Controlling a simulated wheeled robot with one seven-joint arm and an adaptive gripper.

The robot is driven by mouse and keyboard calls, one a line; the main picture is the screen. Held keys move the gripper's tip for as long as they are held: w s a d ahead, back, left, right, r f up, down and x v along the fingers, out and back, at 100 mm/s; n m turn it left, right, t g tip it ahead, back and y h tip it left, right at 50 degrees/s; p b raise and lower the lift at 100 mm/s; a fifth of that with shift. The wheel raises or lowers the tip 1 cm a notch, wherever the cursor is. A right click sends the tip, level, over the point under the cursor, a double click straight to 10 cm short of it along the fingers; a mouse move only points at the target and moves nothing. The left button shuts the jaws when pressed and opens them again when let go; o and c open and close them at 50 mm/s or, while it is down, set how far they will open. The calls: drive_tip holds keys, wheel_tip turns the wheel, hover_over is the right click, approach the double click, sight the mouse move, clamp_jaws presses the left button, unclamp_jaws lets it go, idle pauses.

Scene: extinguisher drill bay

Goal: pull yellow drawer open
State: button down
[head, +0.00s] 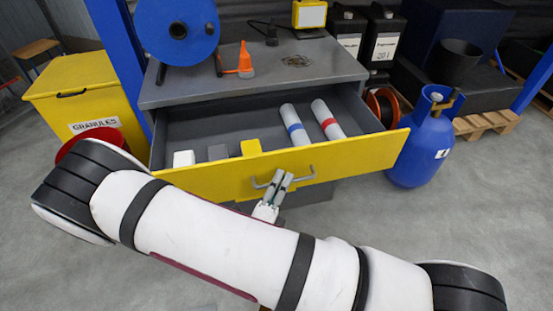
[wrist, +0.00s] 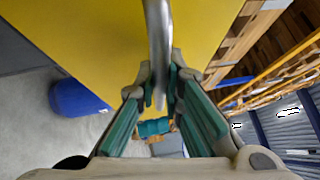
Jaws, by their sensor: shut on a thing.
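The yellow drawer (head: 355,160) of the grey cabinet stands well open in the head view, with its inside showing. Its front carries a grey bar handle (head: 306,179). The yellow drawer front (wrist: 85,50) fills the upper left there.
In the drawer lie a blue-banded roll (head: 294,125), a red-banded roll (head: 327,120) and small blocks (head: 218,152). A blue gas cylinder (head: 423,140) stands close to the drawer's right end. A yellow granules bin (head: 80,95) is at left.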

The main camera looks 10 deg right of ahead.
drive_tip(key=shift+s+p, duration=0.3)
drive_tip(key=shift+s, duration=1.5)
drive_tip(key=c, duration=1.7)
unclamp_jaws()
drive_tip(key=v, duration=1.2)
drive_tip(key=shift+f, duration=0.1)
